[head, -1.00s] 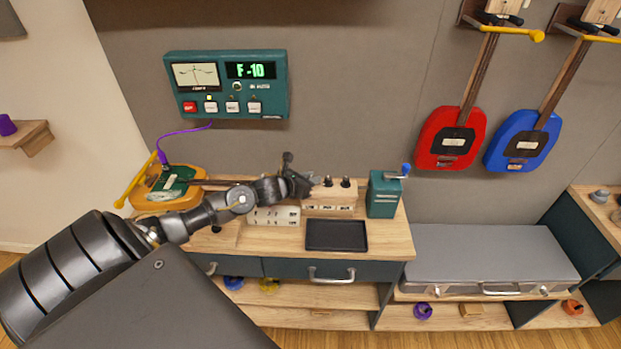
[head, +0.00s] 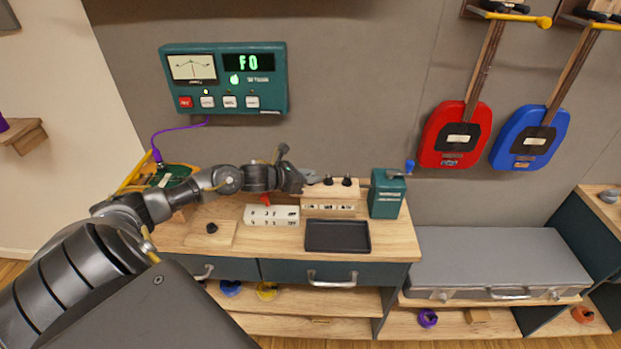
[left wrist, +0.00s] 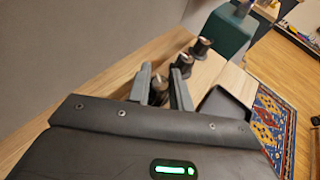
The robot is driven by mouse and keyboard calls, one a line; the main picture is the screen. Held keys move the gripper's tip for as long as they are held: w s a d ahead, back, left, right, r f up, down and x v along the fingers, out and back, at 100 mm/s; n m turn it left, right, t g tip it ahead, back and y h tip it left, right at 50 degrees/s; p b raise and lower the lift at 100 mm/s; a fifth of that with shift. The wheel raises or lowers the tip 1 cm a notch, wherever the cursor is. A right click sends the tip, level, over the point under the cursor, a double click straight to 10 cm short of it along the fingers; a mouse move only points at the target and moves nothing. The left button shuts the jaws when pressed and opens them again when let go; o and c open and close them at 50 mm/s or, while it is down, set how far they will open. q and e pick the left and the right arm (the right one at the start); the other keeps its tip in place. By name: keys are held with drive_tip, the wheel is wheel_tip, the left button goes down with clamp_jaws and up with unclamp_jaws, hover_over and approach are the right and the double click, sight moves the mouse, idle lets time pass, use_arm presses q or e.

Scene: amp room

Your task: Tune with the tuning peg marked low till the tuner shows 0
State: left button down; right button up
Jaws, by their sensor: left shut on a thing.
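The tuner (head: 225,79) is a teal wall box with a needle dial and a screen (head: 248,63). The screen reads F 0 in green, with a green light below it. A wooden block (head: 345,193) on the bench carries a row of dark tuning pegs, with labels too small to read on its front. My left gripper (head: 316,177) is at the left end of the block. In the left wrist view, my left gripper (left wrist: 161,88) is shut on the nearest peg (left wrist: 158,93). Two other pegs (left wrist: 183,65) (left wrist: 201,47) stand free beyond it. My right gripper is not in view.
A teal crank box (head: 387,194) stands right of the pegs. A yellow instrument (head: 150,180), joined to the tuner by a purple cable (head: 176,130), is partly hidden by my arm.

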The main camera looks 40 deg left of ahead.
use_arm(q)
drive_tip(key=c, duration=1.5)
unclamp_jaws()
drive_tip(key=shift+c, duration=0.2)
drive_tip(key=shift+s+a, duration=0.1)
drive_tip(key=shift+s, duration=0.05)
drive_tip(key=shift+s+a, duration=0.15)
drive_tip(key=shift+s, duration=0.2)
drive_tip(key=b+v, duration=0.1)
drive_tip(key=v, duration=0.8)
drive_tip(key=shift+s+r, duration=0.3)
drive_tip(key=shift+r, duration=0.05)
